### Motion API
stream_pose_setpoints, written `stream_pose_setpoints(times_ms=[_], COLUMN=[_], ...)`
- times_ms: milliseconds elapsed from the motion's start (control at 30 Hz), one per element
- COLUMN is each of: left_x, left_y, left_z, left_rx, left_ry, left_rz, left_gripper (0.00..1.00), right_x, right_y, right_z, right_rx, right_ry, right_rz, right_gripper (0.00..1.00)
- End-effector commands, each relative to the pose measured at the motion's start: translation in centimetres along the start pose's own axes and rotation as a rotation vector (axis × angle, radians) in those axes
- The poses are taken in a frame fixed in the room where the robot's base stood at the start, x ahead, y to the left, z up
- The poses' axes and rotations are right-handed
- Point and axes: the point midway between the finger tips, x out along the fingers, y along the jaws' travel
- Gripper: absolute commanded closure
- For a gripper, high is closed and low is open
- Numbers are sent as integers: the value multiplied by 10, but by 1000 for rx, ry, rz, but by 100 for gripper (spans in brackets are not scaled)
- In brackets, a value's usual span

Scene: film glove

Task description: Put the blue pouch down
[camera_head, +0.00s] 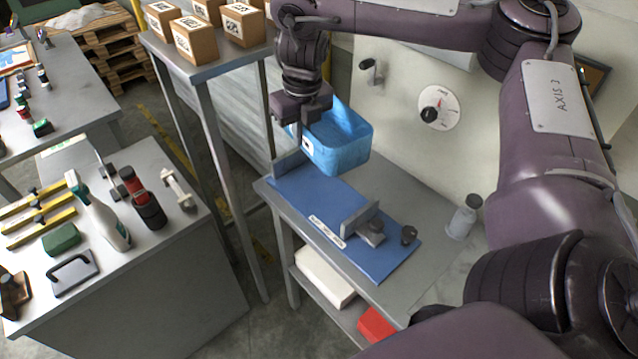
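The blue pouch (345,150) looks like an open-topped blue container with a small white label on its near left side. My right gripper (296,128) comes down at its left rim and appears shut on it; the finger contact is partly hidden. The pouch is over the far end of a blue board (325,218) with grey end blocks, on a grey table (398,292). It seems to hang above the board, though the gap under it is hard to judge. My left gripper is not in view.
A grey-capped bottle (464,217) stands at the table's right, by a wall with a dial (438,107). Several cardboard boxes (196,40) stand on a tall stand behind left. A left bench (165,245) holds tools and a spray bottle (100,215).

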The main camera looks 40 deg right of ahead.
Motion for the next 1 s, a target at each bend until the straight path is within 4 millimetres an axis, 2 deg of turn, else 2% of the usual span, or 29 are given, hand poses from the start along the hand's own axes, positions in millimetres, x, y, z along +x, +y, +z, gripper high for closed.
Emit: stream_pose_setpoints(times_ms=[167, 267, 733, 900, 1000], left_x=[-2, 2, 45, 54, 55], left_y=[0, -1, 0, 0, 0], left_z=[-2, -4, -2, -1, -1], left_rx=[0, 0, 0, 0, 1], left_ry=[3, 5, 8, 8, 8], left_rz=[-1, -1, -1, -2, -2], left_gripper=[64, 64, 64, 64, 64], right_x=[-4, 7, 126, 151, 156], right_y=[-7, -8, -8, -8, -8], right_z=[5, 4, -12, -14, -14], right_rx=[-134, -157, -159, -159, -160], right_ry=[1, 5, 7, 3, 2], right_rz=[17, 20, 20, 19, 20], right_gripper=[100, 100, 100, 100, 100])
